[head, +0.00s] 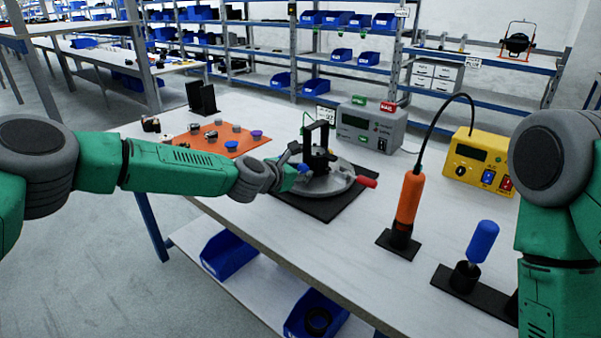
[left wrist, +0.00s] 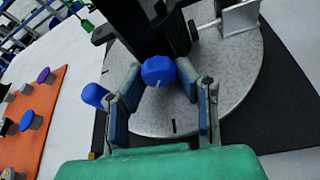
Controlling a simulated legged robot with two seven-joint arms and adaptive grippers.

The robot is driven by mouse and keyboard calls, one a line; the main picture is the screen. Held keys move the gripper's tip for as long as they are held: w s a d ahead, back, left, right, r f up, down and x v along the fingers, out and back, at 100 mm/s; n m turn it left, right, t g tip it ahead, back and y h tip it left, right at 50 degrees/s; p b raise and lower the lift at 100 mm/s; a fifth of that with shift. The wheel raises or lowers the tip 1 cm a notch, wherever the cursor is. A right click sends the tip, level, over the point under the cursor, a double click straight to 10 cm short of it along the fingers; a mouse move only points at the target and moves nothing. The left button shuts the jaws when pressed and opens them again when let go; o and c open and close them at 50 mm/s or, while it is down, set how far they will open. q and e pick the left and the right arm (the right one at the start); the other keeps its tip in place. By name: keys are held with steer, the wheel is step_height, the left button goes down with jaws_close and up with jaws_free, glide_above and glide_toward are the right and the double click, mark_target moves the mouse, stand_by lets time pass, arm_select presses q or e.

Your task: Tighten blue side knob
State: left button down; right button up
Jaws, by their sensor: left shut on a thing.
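The blue side knob (left wrist: 159,72) is a faceted blue cap with a white mark. It sits low on a black upright bracket (head: 319,150) on a round grey metal plate (head: 330,185). My left gripper (head: 297,169) reaches in from the left at the plate. In the left wrist view, my left gripper (left wrist: 160,78) has a finger on each side of the knob and is shut on it. The head view shows the knob (head: 304,168) small and partly covered. My right arm is at the right edge; its gripper is out of view.
A red handle (head: 367,181) sticks out from the plate's right side. An orange screwdriver (head: 408,198) and a blue-handled tool (head: 482,241) stand to the right. Grey (head: 370,127) and yellow (head: 478,160) control boxes stand behind. An orange mat (head: 216,139) holds several knobs at left.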

arm_select(q)
steer(key=shift+m+t+y+b, duration=0.4)
steer(key=shift+m+y, duration=0.1)
steer(key=shift+m, duration=0.3)
steer(key=c, duration=1.2)
jaws_free()
steer(key=shift+s, duration=0.1)
